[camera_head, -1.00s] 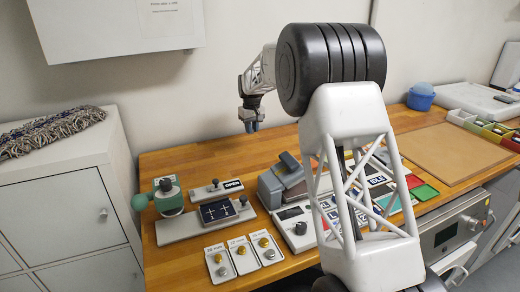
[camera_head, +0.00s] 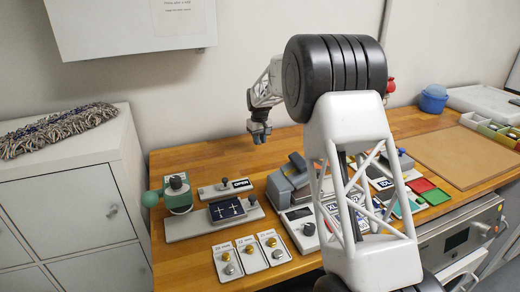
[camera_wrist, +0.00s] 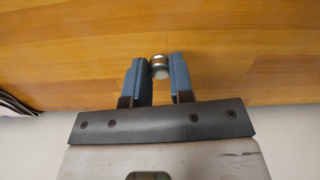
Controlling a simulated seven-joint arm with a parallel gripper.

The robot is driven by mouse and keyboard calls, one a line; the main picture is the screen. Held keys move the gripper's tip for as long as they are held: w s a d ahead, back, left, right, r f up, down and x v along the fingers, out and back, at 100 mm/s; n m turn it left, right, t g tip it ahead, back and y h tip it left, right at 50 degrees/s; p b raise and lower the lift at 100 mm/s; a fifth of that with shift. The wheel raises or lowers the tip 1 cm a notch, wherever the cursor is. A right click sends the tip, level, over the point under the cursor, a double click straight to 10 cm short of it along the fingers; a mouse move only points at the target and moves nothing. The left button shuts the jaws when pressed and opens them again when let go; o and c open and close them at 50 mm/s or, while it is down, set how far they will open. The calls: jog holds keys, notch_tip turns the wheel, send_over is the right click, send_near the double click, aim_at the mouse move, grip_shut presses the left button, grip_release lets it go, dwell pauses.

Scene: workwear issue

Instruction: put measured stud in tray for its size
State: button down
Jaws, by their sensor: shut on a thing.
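My gripper (camera_head: 260,139) is above the back left part of the wooden bench, behind the grey device. In the wrist view its fingers (camera_wrist: 159,80) are shut on a small round metal stud (camera_wrist: 159,67) with a silver and brass-coloured look. The stud is too small to make out in the head view. Three white labelled trays stand at the bench front: left (camera_head: 226,263), middle (camera_head: 251,255) and right (camera_head: 273,247). Each shows a gold-coloured and a silver-coloured round piece.
A grey press-like device (camera_head: 287,182) stands mid-bench. My arm hides part of the right side. Bare wood (camera_head: 205,155) lies at the back left.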

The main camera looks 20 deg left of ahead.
aim_at(259, 154)
jog(key=shift+f, duration=0.35)
jog(key=shift+f, duration=0.15)
jog(key=shift+f, duration=1.75)
jog(key=shift+f, duration=0.15)
jog(key=c, duration=1)
grip_release()
notch_tip(259, 154, up, 12)
jog(key=shift+r, duration=0.15)
jog(key=shift+d, duration=0.1)
